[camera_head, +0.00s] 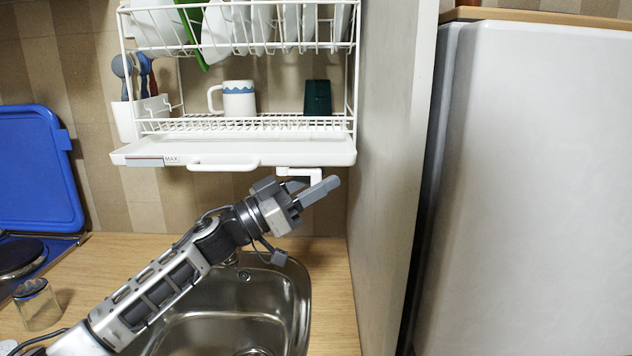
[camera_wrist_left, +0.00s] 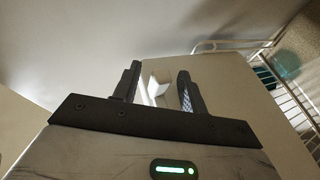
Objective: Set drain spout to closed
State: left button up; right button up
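The white drain spout (camera_head: 300,172) hangs under the right end of the dish rack's white drip tray (camera_head: 230,151). My left gripper (camera_head: 318,188) is just below and in front of the spout in the head view. In the left wrist view its two dark fingers (camera_wrist_left: 158,88) stand apart. A white piece, seemingly the spout (camera_wrist_left: 156,86), shows in the gap between them; I cannot tell whether either finger touches it. The spout's lower part is partly hidden by the gripper in the head view. My right gripper is not in view.
A pale side panel (camera_head: 385,180) stands close to the right of the gripper, with a white fridge (camera_head: 540,190) beyond it. The sink (camera_head: 235,315) lies below my arm. A glass jar (camera_head: 37,305) and blue hob lid (camera_head: 38,170) are at the left.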

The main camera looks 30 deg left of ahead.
pick_arm(q)
jog(key=shift+s+f, duration=0.15)
jog(key=b+v, duration=0.4)
jog(key=v, duration=1.1)
jog(key=shift+s+a, duration=0.2)
jog(key=shift+a, duration=0.05)
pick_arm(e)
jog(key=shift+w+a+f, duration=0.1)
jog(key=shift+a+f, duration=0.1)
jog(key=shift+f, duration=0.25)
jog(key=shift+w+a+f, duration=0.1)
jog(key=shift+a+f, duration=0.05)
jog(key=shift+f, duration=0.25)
pick_arm(q)
jog(key=shift+f, duration=0.1)
